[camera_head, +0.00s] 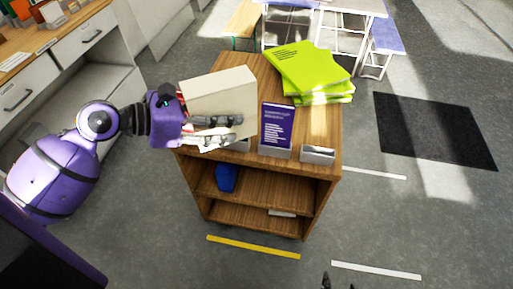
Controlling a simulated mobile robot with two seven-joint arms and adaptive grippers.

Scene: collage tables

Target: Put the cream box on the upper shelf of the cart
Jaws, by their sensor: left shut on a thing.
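The cream box (222,88) is held in my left gripper (215,130), whose fingers are shut on its near side. The box is over the left part of the top of a wooden shelf unit (262,78), probably the cart; its wheels are not visible. Whether the box touches the top is hard to tell. The unit has an open front with an upper shelf (268,184) and a lower shelf (245,213). Only two dark tips of my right gripper (339,281) show at the bottom edge, apart, with floor between them.
Green booklets (308,70), a purple sign (276,128) and a grey holder (318,154) are on the unit's top. A blue container (227,178) stands at the upper shelf's left. A drawer desk (75,42) is at left. A black mat (435,130) lies at right.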

